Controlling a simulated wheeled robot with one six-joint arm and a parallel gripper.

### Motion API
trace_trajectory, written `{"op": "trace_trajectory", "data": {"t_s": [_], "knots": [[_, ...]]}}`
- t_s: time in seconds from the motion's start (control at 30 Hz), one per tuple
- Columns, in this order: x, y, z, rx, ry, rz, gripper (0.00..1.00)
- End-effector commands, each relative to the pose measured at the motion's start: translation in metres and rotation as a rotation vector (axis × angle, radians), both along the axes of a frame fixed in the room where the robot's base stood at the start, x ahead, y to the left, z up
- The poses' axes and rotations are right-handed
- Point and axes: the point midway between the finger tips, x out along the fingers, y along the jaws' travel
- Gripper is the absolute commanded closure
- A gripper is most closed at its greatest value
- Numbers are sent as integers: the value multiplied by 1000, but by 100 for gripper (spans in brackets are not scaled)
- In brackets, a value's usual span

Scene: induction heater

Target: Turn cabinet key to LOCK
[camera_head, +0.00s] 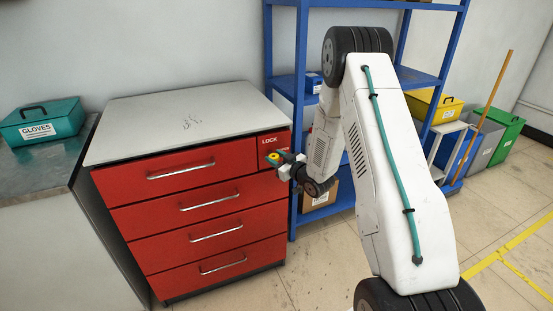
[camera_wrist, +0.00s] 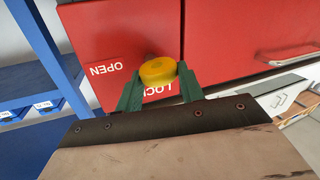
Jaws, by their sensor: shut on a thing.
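The red cabinet (camera_head: 190,222) stands left of centre with a grey top. Its small upper-right panel (camera_wrist: 118,50) bears the words OPEN and LOCK, which appear upside down in the wrist view. The yellow cabinet key (camera_wrist: 157,71) is a rounded knob on this panel; in the camera_head view it is a small yellow spot (camera_head: 273,156) below the word LOCK. My gripper (camera_wrist: 160,88) has its green fingers on either side of the key and is shut on it. It reaches the panel from the right in the camera_head view (camera_head: 277,160). The key's shaft is hidden.
Several shut red drawers have silver handles (camera_head: 182,170). A blue shelf rack (camera_head: 283,85) stands close right of the cabinet, behind my arm. A teal GLOVES box (camera_head: 42,122) sits on the left counter. Open floor (camera_head: 330,255) lies in front of the rack.

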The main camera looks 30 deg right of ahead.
Motion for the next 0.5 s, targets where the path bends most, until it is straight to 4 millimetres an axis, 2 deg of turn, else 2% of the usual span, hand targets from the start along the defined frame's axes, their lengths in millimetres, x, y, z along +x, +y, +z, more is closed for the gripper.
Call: {"op": "trace_trajectory", "data": {"t_s": [0.5], "knots": [[0,5,1,-472,52,0,85]]}}
